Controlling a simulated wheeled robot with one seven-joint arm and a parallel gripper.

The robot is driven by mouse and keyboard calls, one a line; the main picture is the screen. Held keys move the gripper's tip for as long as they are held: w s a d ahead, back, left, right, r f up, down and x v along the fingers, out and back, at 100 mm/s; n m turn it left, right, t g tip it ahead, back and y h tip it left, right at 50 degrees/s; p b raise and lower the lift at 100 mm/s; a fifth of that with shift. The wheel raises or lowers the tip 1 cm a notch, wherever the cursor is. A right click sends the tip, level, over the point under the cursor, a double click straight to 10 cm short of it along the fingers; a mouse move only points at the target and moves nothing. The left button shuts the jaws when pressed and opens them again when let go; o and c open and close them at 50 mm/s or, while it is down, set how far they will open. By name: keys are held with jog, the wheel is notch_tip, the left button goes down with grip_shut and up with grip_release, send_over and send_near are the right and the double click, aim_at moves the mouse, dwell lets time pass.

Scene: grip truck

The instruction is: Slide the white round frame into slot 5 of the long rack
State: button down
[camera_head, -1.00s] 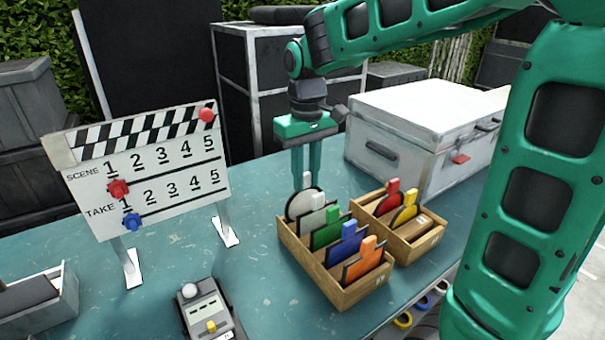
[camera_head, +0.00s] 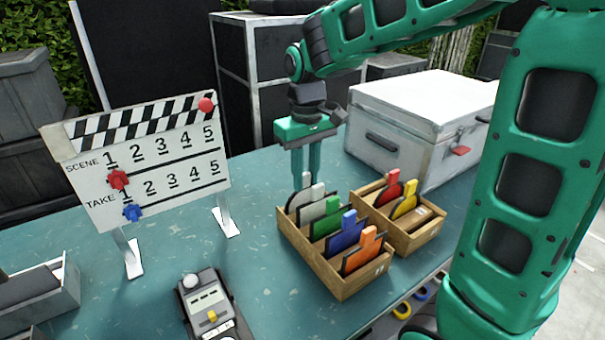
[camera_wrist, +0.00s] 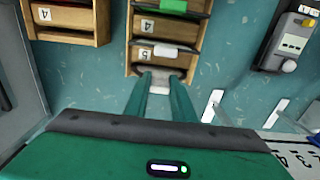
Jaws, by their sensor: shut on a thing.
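The white round frame (camera_head: 296,204) stands upright at the far end of the long rack (camera_head: 335,285), with its lower part hidden behind the rack's wall. My gripper (camera_head: 306,174) points down and is shut on the white tab at its top. In the wrist view my gripper's fingers (camera_wrist: 163,84) close on this tab beside the label 5 (camera_wrist: 143,54) of the long rack. Grey, green (camera_head: 325,225), blue (camera_head: 346,235) and orange (camera_head: 365,248) tabbed frames stand in the same rack. I cannot tell whether the white frame rests on the slot floor.
A shorter rack (camera_head: 415,240) with red and yellow frames stands close on the right. A white case (camera_head: 425,120) is behind it. A clapperboard (camera_head: 150,165) stands at left and a grey device (camera_head: 210,310) in front. The table between them is clear.

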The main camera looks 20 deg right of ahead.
jog(key=c, duration=1.4)
grip_release()
notch_tip(320, 180, up, 11)
jog(key=shift+f, duration=0.15)
jog(key=s+d+f+m, duration=0.3)
jog(key=s+d+f, duration=0.1)
jog(key=s, duration=0.4)
jog(key=s+d+f+m, duration=0.2)
jog(key=s+d+f, duration=0.3)
jog(key=s+d, duration=0.2)
jog(key=s+d+f+m, duration=0.3)
jog(key=s+d, duration=0.3)
jog(key=s, duration=0.4)
jog(key=shift+f+m, duration=0.3)
jog(key=shift+f, duration=0.4)
